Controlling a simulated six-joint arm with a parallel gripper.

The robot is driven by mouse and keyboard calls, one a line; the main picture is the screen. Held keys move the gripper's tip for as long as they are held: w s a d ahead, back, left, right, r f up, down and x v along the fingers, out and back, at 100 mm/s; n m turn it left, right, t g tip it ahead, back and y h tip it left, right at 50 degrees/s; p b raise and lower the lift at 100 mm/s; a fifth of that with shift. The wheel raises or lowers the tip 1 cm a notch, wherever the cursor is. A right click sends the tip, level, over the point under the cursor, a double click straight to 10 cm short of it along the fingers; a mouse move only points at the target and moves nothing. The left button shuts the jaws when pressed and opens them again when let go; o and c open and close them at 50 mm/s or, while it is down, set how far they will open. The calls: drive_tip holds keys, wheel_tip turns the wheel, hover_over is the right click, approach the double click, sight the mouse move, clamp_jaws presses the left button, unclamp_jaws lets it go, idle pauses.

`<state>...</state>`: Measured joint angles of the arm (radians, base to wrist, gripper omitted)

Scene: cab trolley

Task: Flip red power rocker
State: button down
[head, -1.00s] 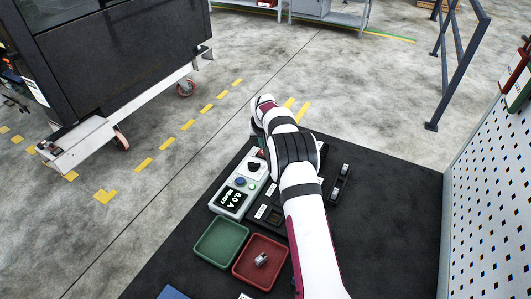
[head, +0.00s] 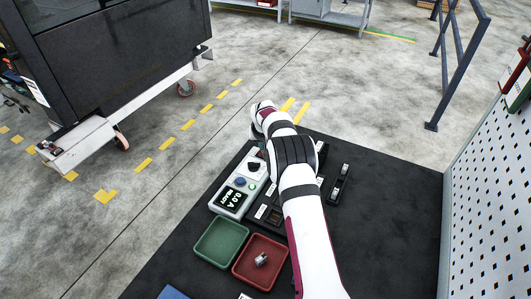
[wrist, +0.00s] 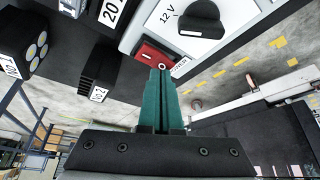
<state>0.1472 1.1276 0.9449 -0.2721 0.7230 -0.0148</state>
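The red power rocker (wrist: 153,53) sits at the edge of a white power unit (wrist: 134,36) in the wrist view, with a white ring mark at its lower right. My gripper (wrist: 161,72) has green fingers pressed together with nothing between them. Its tips are right at the rocker's lower edge and overlap it; I cannot tell whether they touch. My arm hides the gripper and most of the rocker there.
A green tray (head: 222,262) and a red tray (head: 244,279) holding a small metal part (head: 261,260) lie before the unit. Black modules (head: 340,184) stand to its right. The black mat (head: 385,215) is bare on the right. A dark trolley (head: 120,60) stands on the floor.

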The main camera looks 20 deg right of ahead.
drive_tip(key=shift+f, duration=0.3)
drive_tip(key=shift+r, duration=0.1)
wheel_tip(320, 180, up, 7)
idle(0.4)
drive_tip(key=s+a+r+g+y, duration=0.1)
drive_tip(key=s+a+r, duration=0.3)
drive_tip(key=s, duration=0.5)
drive_tip(key=s+a+r+m+g, duration=0.1)
drive_tip(key=s+a+r, duration=0.1)
drive_tip(key=s+r, duration=0.45)
drive_tip(key=s+a+r+g+y, duration=0.1)
drive_tip(key=s+a+r, duration=0.2)
drive_tip(key=s, duration=0.7)
drive_tip(key=s+a+f+g, duration=0.1)
drive_tip(key=s+a, duration=0.1)
drive_tip(key=s, duration=1)
drive_tip(key=s+a+f+m+g+y, duration=0.1)
drive_tip(key=s+a+f, duration=0.1)
drive_tip(key=s, duration=1.1)
drive_tip(key=shift+a+f+m, duration=0.2)
drive_tip(key=shift+a+m, duration=0.1)
drive_tip(key=shift+a, duration=0.2)
